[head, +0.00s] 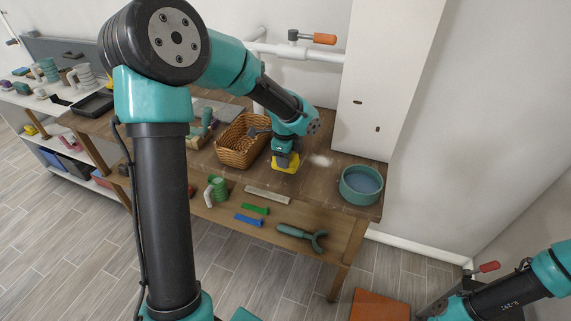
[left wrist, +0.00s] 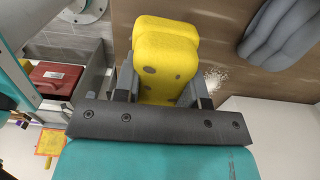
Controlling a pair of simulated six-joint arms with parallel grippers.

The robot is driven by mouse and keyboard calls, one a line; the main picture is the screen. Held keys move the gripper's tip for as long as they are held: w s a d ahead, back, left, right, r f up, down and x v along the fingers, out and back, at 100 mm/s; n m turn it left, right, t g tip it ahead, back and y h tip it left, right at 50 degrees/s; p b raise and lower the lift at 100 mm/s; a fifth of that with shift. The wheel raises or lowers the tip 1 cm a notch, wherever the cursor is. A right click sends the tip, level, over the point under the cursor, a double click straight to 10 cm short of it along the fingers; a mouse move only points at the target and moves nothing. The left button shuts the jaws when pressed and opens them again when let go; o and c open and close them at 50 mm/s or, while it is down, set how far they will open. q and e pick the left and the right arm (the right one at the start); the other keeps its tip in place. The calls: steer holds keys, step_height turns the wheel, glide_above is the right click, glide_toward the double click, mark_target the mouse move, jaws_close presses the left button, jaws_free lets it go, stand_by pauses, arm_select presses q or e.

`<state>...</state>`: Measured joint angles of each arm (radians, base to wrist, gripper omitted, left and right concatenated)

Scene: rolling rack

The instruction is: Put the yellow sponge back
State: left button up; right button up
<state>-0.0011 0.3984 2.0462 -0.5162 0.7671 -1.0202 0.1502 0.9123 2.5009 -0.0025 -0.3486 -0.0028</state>
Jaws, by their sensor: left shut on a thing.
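The yellow sponge (head: 286,163) is held between the fingers of my left gripper (head: 285,153), over the right part of the wooden table top (head: 330,185). In the left wrist view the sponge (left wrist: 165,62) sits between both fingers, with dark spots on its face. I cannot tell whether its underside touches the table. A pale, speckled patch (head: 321,161) lies on the wood just right of the sponge. My right arm shows at the lower right; its gripper (head: 432,310) is small and unclear.
A wicker basket (head: 243,150) stands just left of the left gripper. A teal bowl (head: 361,184) of bluish content stands at the right end. A lower shelf holds a green mug (head: 217,188), a green block (head: 255,209) and a blue block (head: 249,220). A white panel (head: 380,80) rises behind.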

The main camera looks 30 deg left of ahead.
arm_select(q)
steer(key=shift+w, duration=0.1)
steer(key=shift+w+a+f, duration=0.1)
steer(key=shift+w+a, duration=0.15)
steer(key=shift+w, duration=0.05)
steer(key=shift+f, duration=1.7)
steer(key=shift+f, duration=0.15)
steer(key=o, duration=1.1)
step_height(320, 180, up, 12)
steer(key=shift+r, duration=0.15)
